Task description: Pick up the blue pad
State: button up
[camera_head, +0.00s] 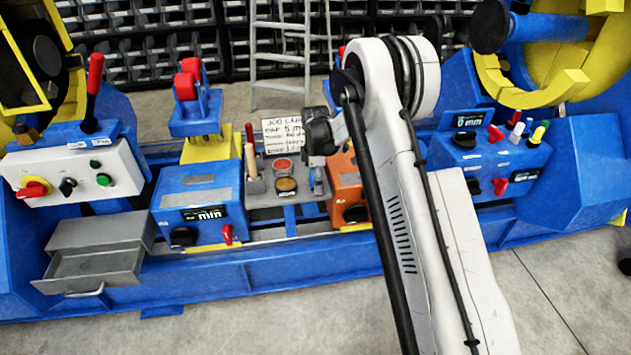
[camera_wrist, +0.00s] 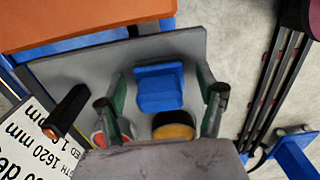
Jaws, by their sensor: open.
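The blue pad (camera_wrist: 158,87) is a small blue block lying on a grey tray (camera_wrist: 215,45) in the wrist view. My gripper (camera_wrist: 161,75) is open, with one finger on each side of the pad and a visible gap on both sides. I cannot tell how far above the tray the fingertips are. In the head view my gripper (camera_head: 318,178) hangs over the right part of the grey tray (camera_head: 262,203), and I cannot make out the pad there.
A red tin (camera_head: 282,164) and a yellow-orange tin (camera_head: 286,185) sit left of my gripper. A wooden-handled tool (camera_head: 255,183) and a lettered card (camera_head: 284,134) stand close by. An orange box (camera_head: 344,174) borders the tray on the right.

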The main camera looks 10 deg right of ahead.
jog(key=shift+c, duration=0.5)
jog(key=c, duration=1.3)
jog(key=shift+c, duration=0.2)
jog(key=shift+r, duration=0.15)
